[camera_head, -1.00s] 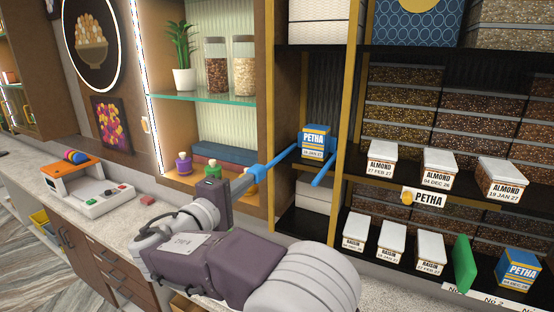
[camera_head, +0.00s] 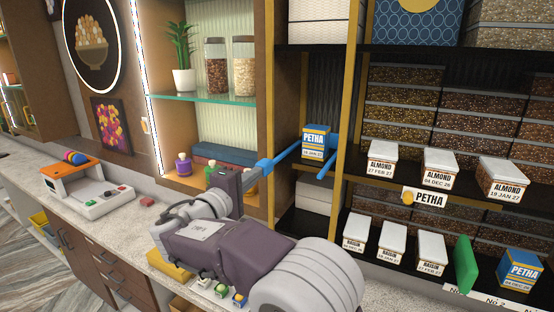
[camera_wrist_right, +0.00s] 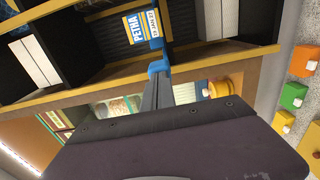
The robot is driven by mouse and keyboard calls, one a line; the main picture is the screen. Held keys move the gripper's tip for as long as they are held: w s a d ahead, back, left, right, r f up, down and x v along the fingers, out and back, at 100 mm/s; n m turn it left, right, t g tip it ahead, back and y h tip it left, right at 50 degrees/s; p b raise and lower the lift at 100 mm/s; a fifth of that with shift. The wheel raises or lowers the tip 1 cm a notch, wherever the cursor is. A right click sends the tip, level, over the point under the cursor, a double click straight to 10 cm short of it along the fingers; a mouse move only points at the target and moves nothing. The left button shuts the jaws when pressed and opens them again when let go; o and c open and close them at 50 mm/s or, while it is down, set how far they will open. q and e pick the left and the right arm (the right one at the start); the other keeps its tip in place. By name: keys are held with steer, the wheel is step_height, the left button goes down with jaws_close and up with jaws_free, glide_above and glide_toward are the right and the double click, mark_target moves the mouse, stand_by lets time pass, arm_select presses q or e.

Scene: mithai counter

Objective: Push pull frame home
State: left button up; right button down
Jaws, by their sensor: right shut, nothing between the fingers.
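The pull frame looks to be the blue frame (camera_head: 325,172), with two thin arms sticking out of the shelf on either side of a blue and white PETHA box (camera_head: 315,142). My right gripper (camera_head: 264,165) is shut and empty. Its tip meets the front end of the frame's left arm; I cannot tell exact contact. In the right wrist view the gripper's blue tip (camera_wrist_right: 158,69) is just below the PETHA box (camera_wrist_right: 143,24), with a blue strip beside the box. My left gripper is not in view.
White-lidded almond and raisin boxes, a green panel (camera_head: 463,264) and another PETHA box (camera_head: 520,269) stand on the shelves. A scale (camera_head: 92,195) sits on the counter.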

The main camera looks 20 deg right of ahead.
mark_target(268, 165)
steer(key=shift+b+x, duration=0.35)
steer(key=shift+x, duration=3.55)
steer(key=shift+s+a+f, duration=0.1)
steer(key=shift+s+a, duration=0.05)
steer(key=shift+a, duration=0.1)
steer(key=b+v, duration=0.3)
steer(key=v, duration=0.4)
steer(key=shift+s+a, duration=0.2)
steer(key=shift+s, duration=0.05)
steer(key=shift+d, duration=0.1)
